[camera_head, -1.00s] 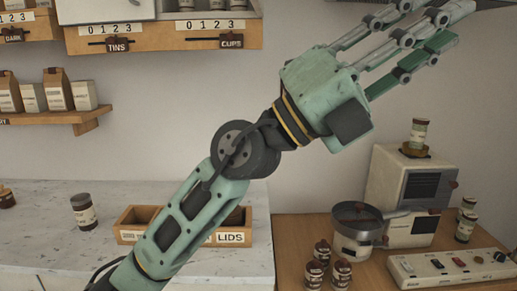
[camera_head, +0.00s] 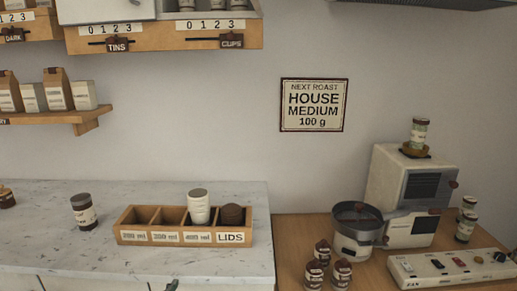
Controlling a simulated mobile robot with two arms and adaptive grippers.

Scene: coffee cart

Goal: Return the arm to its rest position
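Neither of my grippers shows in the head view now. A small dark green piece at the bottom edge (camera_head: 172,286) looks like a part of my arm, but too little of it shows to tell which part. The wooden lid box (camera_head: 150,237) on the marble counter is in full view.
A dark-lidded tin (camera_head: 84,212) stands left of the box. On the wooden counter at right are a round pan (camera_head: 357,226), small brown jars (camera_head: 322,252), a white machine (camera_head: 403,190) and a control panel (camera_head: 450,268). A wall sign (camera_head: 314,105) reads HOUSE MEDIUM 100 g.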

